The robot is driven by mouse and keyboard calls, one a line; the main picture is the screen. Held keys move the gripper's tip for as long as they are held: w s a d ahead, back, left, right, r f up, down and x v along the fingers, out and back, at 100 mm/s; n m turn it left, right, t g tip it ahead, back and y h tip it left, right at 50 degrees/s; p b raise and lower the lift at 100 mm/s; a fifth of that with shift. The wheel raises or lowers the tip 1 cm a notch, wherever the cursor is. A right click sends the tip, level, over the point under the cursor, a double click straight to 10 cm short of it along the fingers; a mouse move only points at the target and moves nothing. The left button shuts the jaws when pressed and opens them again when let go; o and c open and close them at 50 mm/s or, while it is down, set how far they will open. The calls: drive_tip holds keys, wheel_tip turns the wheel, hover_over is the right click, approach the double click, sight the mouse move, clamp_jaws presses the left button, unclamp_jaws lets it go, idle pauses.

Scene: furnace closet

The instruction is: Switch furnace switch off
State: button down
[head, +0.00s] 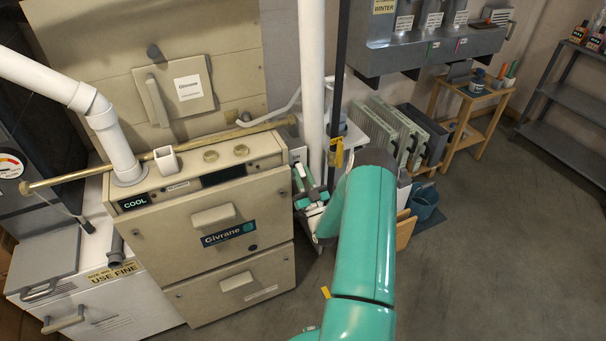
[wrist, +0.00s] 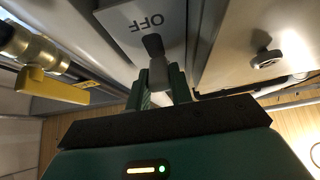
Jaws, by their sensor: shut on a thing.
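The furnace switch is a grey plate (wrist: 122,28) marked OFF, whose lettering appears upside down in the wrist view. Its small grey lever (wrist: 155,62) sticks out just below the lettering. My gripper (wrist: 158,84) is shut on this lever, with a green finger on each side of it. In the head view my gripper (head: 309,192) is at the right side of the beige Givrane furnace (head: 205,225), beside the white vertical pipe. The lever is hidden there, and I cannot tell which position it is in.
A yellow valve handle (wrist: 52,88) on a brass fitting is left of my gripper in the wrist view. A white pipe (head: 312,75) rises close by. Radiators (head: 385,130) and a wooden stand (head: 470,108) are behind. The floor (head: 500,240) at right is clear.

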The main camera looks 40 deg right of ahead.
drive_tip(key=shift+w+t, duration=0.1)
drive_tip(key=shift+t, duration=0.3)
drive_tip(key=c, duration=1.5)
unclamp_jaws()
drive_tip(key=shift+f, duration=0.15)
drive_tip(key=v, duration=1.3)
drive_tip(key=shift+s+a+f, duration=0.15)
drive_tip(key=shift+s, duration=0.15)
